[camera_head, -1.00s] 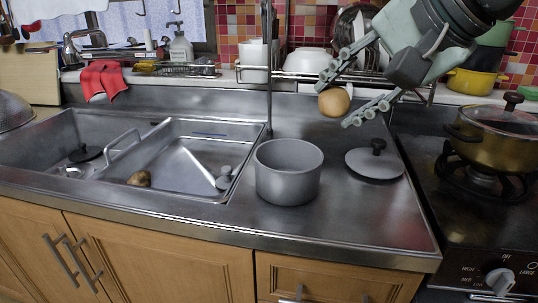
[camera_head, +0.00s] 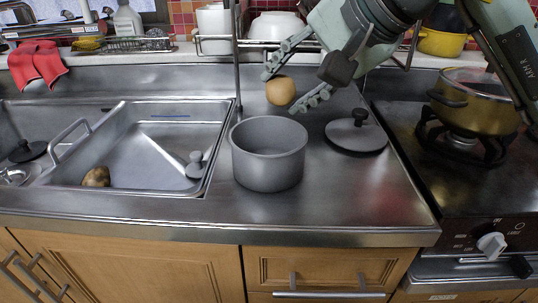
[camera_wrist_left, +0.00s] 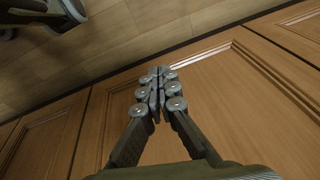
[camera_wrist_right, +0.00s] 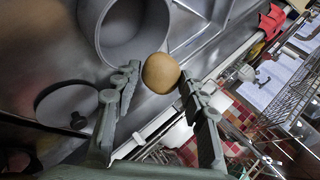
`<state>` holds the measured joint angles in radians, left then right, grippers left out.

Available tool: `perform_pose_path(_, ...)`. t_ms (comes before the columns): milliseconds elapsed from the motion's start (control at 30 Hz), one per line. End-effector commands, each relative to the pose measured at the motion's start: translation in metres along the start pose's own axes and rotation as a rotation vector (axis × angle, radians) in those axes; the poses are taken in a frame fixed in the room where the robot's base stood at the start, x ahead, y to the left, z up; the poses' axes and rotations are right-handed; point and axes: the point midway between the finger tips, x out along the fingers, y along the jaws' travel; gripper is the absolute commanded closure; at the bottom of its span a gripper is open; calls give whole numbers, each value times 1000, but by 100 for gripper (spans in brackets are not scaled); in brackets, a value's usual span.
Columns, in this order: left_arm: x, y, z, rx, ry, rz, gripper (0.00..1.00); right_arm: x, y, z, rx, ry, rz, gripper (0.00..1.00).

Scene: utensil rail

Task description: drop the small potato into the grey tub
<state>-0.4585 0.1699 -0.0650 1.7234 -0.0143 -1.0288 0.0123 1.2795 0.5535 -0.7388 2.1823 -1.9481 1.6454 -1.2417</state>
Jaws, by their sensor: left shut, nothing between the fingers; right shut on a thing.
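The grey tub (camera_head: 268,170) is a round, open metal pot on the steel counter, right of the sink. My right gripper (camera_head: 283,91) is shut on the small potato (camera_head: 280,92), a round tan thing held in the air above and behind the tub in the head view. In the right wrist view the potato (camera_wrist_right: 161,74) sits between the fingertips, and the tub (camera_wrist_right: 97,30) opens just beyond it, its inside looking empty. My left gripper (camera_wrist_left: 157,90) is shut and empty in front of the wooden cabinet doors; it is out of the head view.
Another brown potato (camera_head: 97,177) lies in the sink (camera_head: 150,140). A grey lid with a black knob (camera_head: 356,136) lies right of the tub. A brown pot (camera_head: 470,105) stands on the stove. A rack with white dishes (camera_head: 275,27) is behind the gripper.

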Motion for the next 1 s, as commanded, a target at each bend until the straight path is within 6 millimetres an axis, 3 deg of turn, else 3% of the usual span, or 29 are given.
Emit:
perform_pose_path(200,-12,-1,-10,-9,11,1,100,8,8,3,0,-1,-2,89)
perform_pose_path(533,-14,-1,-12,-11,13,1,100,8,8,3,0,0,-2,89)
perform_pose_path(567,-14,-1,-12,-11,13,1,100,8,8,3,0,0,-1,56)
perform_pose_path(700,-14,-1,-12,-11,13,1,100,8,8,3,0,0,-1,38)
perform_pose_path(767,-14,-1,-12,-11,13,1,100,8,8,3,0,0,-1,34)
perform_pose_path(1000,-14,-1,-12,-10,13,1,100,8,9,3,-1,-1,0,34)
